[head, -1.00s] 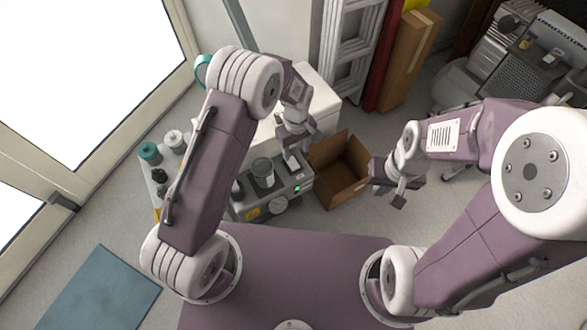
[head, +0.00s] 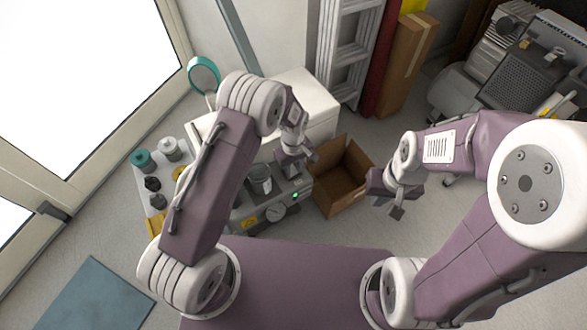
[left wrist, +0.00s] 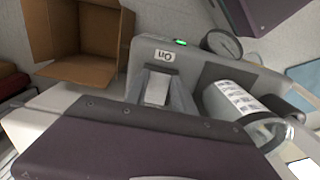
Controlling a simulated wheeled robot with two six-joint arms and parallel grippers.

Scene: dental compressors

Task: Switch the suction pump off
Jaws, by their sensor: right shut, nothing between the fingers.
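The suction pump (head: 275,208) is a grey unit with a round gauge, a lit green lamp (head: 295,195) and a clear jar, in front of my base. In the left wrist view, its front panel (left wrist: 150,52) carries a small I/O label (left wrist: 163,55) beside the green lamp. A pale switch paddle (left wrist: 157,88) shows just below the label. My left gripper (head: 294,158) is open over that end of the pump, its grey fingers either side of the paddle; contact cannot be told. My right gripper (head: 388,205) is shut and empty, right of the pump.
An open cardboard box (head: 342,177) stands close right of the pump. A white case (head: 310,100) is behind it. Bottles stand on a tray (head: 143,192) at left. A compressor (head: 525,60) is at back right. Floor near my right gripper is clear.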

